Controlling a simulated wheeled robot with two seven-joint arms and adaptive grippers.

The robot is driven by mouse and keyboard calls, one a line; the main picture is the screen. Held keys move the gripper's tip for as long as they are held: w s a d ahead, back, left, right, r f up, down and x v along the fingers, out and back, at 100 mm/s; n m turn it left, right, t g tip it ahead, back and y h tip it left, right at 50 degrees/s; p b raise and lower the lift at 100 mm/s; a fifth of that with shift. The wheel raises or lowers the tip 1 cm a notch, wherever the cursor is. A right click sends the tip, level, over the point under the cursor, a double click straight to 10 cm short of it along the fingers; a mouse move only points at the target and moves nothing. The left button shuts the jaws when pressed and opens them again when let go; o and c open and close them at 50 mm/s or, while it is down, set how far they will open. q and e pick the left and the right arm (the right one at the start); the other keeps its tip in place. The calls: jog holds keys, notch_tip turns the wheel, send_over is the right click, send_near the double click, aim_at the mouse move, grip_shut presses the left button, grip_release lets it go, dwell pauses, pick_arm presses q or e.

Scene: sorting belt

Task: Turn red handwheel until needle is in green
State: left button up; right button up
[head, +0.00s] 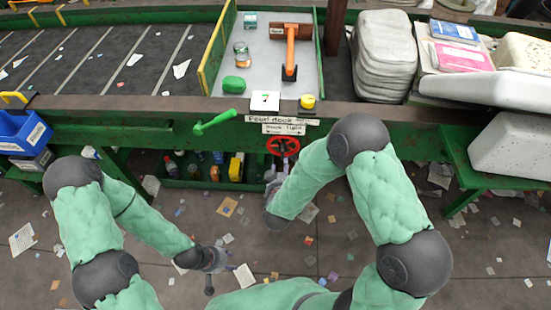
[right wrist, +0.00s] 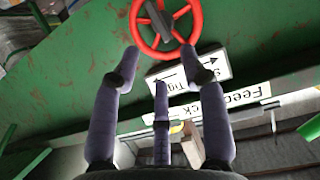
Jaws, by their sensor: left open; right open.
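The red handwheel (head: 283,146) is on the front of the green bench, below the white labels. In the right wrist view the handwheel (right wrist: 138,30) is at the top, with red spokes and a dark bar across its hub. My right gripper (head: 272,182) is just below the wheel in the head view, partly hidden by my arm. In the right wrist view its open, empty fingers (right wrist: 159,62) point toward the wheel, and no clear contact shows. My left gripper (head: 214,262) is open and empty, low over the floor. I can make out no needle or green zone.
A green lever (head: 214,122) sticks out left of the wheel. A label with arrows (right wrist: 190,68) is beside the wheel. A crate of bottles (head: 190,183) is under the bench. A yellow button (head: 308,101) sits on the bench edge. Scraps litter the floor.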

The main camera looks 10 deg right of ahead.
aim_at(283, 153)
jog(key=b+x, duration=0.1)
jog(key=x, duration=0.2)
jog(key=b+x, duration=0.1)
jog(key=x, duration=0.1)
jog(key=b+x, duration=0.1)
jog(key=x, duration=0.2)
jog(key=shift+w+d+r, duration=0.2)
jog(key=shift+w, duration=0.25)
jog(key=shift+b+x, duration=0.3)
jog(key=shift+x, duration=0.5)
pick_arm(q)
jog(key=f, duration=0.1)
jog(key=s+f, duration=0.1)
jog(key=f, duration=0.1)
jog(key=shift+a+f, duration=0.2)
jog(key=shift+f, duration=0.1)
pick_arm(e)
jog(key=shift+r, duration=0.1)
pick_arm(q)
jog(key=shift+r, duration=0.1)
pick_arm(e)
jog(key=shift+h, duration=0.3)
grip_shut()
